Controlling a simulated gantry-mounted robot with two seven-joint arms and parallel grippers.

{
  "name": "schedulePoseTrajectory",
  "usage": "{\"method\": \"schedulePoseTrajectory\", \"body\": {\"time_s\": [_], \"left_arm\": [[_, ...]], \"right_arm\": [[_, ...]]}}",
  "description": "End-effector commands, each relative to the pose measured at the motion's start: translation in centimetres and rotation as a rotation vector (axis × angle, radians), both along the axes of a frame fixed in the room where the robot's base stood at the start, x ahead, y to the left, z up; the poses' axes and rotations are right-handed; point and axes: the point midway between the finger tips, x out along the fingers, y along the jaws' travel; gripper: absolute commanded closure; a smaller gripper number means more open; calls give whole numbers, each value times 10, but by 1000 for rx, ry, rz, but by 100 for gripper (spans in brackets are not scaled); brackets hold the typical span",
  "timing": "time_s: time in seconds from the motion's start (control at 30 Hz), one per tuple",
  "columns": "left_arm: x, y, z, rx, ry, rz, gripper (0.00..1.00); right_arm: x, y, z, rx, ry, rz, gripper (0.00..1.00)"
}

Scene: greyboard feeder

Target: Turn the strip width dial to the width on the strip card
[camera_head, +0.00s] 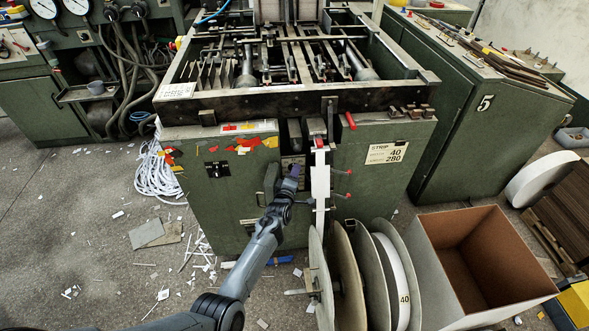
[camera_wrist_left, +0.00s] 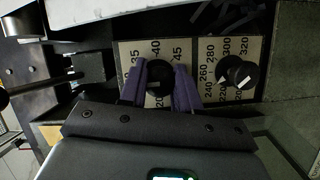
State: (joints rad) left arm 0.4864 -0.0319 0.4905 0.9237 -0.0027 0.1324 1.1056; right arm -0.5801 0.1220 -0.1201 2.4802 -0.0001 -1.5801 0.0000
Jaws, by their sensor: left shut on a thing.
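Which number the knob points to is unclear. In the head view my left gripper (camera_head: 293,178) is at the machine's front, and the knob is hidden there. The strip card (camera_head: 387,152) on the machine's front right panel reads 40 for strip and 280 for length. My right gripper is not in view.
A second black knob (camera_wrist_left: 239,73) with a scale from about 200 to 320 is right beside the held one. A white strip (camera_head: 320,185) hangs right of my gripper. Large reels (camera_head: 350,275) and an open cardboard box (camera_head: 480,260) stand below right.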

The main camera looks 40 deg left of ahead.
Motion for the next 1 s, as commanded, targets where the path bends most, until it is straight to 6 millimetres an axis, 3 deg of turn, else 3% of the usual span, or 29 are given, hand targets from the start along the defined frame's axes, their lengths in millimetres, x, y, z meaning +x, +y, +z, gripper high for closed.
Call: {"method": "schedulePoseTrajectory", "body": {"time_s": [0.1, 0.5, 1.0], "left_arm": [[0, 0, 3, 76, 82, 0, 99], [0, 0, 0, 343, 352, -1, 99], [-1, 0, -4, 674, 686, -3, 99]], "right_arm": [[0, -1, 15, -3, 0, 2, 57], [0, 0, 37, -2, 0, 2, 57], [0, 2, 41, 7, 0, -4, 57]]}}
